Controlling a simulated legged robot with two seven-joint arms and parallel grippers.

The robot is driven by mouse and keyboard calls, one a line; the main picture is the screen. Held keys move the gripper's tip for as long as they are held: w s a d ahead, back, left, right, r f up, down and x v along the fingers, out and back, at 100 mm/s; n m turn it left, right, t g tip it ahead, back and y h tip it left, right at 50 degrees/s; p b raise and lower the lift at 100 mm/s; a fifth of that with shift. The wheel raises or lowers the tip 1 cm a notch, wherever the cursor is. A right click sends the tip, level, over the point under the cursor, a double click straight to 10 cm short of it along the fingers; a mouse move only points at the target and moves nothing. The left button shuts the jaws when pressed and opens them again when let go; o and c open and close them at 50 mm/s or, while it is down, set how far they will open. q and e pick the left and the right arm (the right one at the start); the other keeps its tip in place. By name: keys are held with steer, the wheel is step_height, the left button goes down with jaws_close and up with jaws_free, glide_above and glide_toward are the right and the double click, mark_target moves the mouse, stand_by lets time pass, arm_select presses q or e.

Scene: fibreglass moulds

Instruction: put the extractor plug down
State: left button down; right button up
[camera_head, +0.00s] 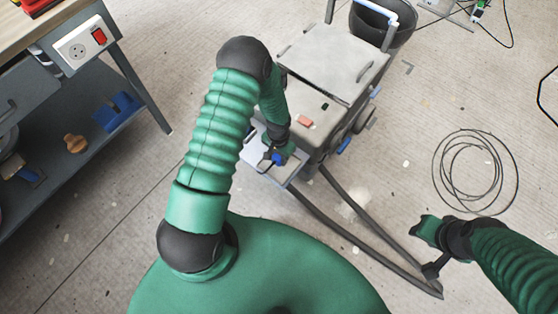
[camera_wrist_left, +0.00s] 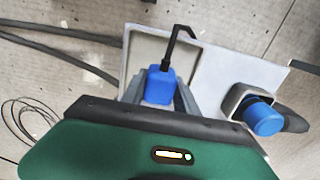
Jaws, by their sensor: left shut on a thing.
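My left gripper (camera_head: 272,160) is low over a pale plate (camera_head: 256,178) at the near side of the grey extractor unit (camera_head: 322,68). It is shut on the blue extractor plug (camera_wrist_left: 158,86), which also shows in the head view (camera_head: 277,158). A short black cable (camera_wrist_left: 174,45) rises from the plug and bends. The plug is over or at the near edge of a shallow square recess (camera_wrist_left: 150,47) in the plate; I cannot tell whether it touches. My right gripper (camera_head: 437,267) is low over the floor at the right; its jaws are unclear.
Beside the recess stands a grey socket (camera_wrist_left: 238,100) with a blue round part (camera_wrist_left: 266,119). A cable coil (camera_head: 475,165) lies right. A workbench (camera_head: 75,125) stands left.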

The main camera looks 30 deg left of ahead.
mark_target(279, 160)
arm_select(q)
steer(key=f, duration=0.2)
steer(key=f+b, duration=0.1)
steer(key=shift+w+f+b, duration=0.2)
steer(key=shift+f+b, duration=0.1)
steer(key=shift+f, duration=0.05)
steer(key=shift+r, duration=0.1)
steer(key=c, duration=0.9)
jaws_free()
